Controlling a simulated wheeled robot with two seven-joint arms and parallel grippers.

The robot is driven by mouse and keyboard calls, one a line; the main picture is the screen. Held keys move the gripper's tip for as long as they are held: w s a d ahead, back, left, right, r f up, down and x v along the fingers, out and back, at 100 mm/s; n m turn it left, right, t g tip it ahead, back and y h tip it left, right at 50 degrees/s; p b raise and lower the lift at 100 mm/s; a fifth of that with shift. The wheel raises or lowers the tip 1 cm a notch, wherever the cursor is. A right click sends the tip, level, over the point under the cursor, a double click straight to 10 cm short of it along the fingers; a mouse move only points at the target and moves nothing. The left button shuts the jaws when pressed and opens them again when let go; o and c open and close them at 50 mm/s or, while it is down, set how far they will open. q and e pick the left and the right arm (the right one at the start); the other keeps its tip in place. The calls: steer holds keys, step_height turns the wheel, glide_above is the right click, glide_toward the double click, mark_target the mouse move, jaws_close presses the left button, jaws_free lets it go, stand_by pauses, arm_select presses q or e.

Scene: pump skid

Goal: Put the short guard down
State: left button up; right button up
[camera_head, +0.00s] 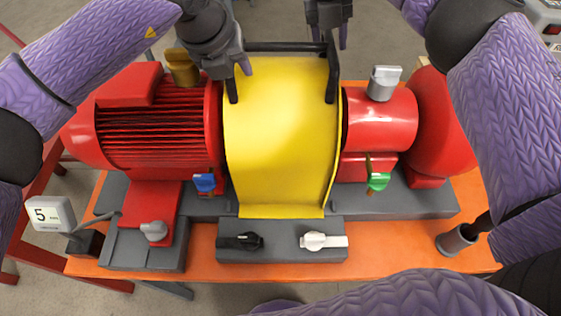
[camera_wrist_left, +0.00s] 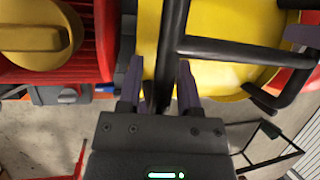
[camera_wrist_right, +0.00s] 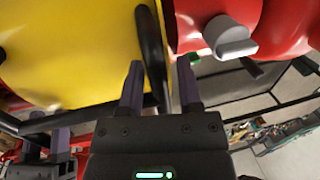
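The short guard is a curved yellow cover (camera_head: 280,130) with black handle bars on its top. It stands between the red motor and the red pump, its lower flange at the grey base; I cannot tell whether it bears fully on it. My left gripper (camera_head: 236,68) is at the guard's left handle, which also shows in the left wrist view (camera_wrist_left: 172,40). Its fingers are apart, with the bar between them. My right gripper (camera_head: 333,38) is at the right handle, seen in the right wrist view (camera_wrist_right: 150,45). Its fingers are also apart around the bar.
The red finned motor (camera_head: 150,125) is left of the guard, and the red pump (camera_head: 440,120) is right. A black switch (camera_head: 240,241) and a white switch (camera_head: 322,240) sit in front on the grey block. The orange table's (camera_head: 385,248) front right is mostly clear.

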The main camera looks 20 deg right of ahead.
arm_select(q)
steer(key=shift+o, duration=0.4)
steer(key=shift+s+r, duration=0.1)
arm_select(e)
steer(key=shift+o, duration=0.4)
steer(key=shift+r, duration=0.1)
steer(key=shift+a, duration=0.1)
arm_select(q)
steer(key=v, duration=1.2)
arm_select(e)
step_height(320, 180, up, 12)
steer(key=a, duration=0.2)
